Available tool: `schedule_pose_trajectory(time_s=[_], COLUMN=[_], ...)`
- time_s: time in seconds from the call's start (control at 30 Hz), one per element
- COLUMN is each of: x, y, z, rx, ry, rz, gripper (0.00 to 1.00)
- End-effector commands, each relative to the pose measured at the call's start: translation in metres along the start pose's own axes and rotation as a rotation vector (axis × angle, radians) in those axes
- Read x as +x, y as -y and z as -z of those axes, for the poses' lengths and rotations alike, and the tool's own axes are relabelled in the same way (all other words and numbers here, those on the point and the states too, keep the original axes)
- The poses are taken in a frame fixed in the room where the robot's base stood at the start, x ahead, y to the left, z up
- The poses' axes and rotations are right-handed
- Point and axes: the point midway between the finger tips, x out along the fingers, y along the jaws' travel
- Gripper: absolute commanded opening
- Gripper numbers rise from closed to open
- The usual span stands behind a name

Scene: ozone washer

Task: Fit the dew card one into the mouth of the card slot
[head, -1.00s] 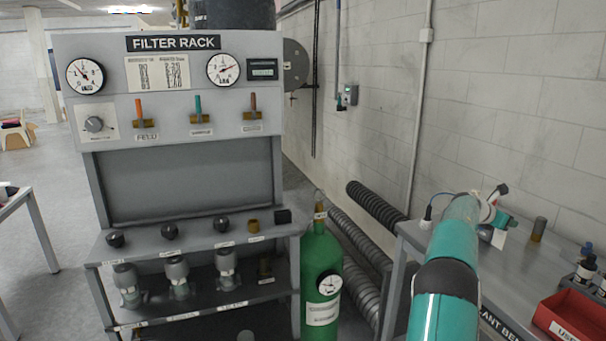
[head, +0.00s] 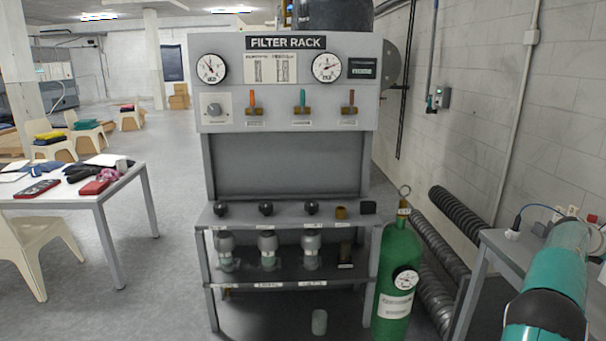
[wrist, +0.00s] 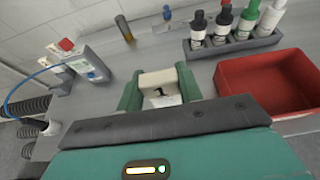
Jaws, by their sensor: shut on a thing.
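The dew card one, a pale card with a black "1" (wrist: 159,88), is in the wrist view between the two green fingers of my gripper (wrist: 158,79). The gripper is shut on the card and holds it over the grey bench. The fingers cover the card's side edges. I cannot make out the card slot's mouth in either view. In the head view my arm reaches off at the lower right, and the gripper and card do not show clearly.
In the head view, the filter rack (head: 285,170) and green cylinder (head: 397,280) stand left of the bench. Open floor lies further left.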

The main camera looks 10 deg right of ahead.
Motion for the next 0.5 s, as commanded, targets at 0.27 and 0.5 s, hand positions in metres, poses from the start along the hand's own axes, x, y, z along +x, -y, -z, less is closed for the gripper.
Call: schedule_pose_trajectory(time_s=[0.27, 0.5], x=[-0.012, -0.034], y=[-0.037, -0.078], z=[0.033, 0.077], rx=[-0.034, -0.077], ry=[0.0, 0.0], rz=[-0.075, -0.175], gripper=[0.14, 0.14])
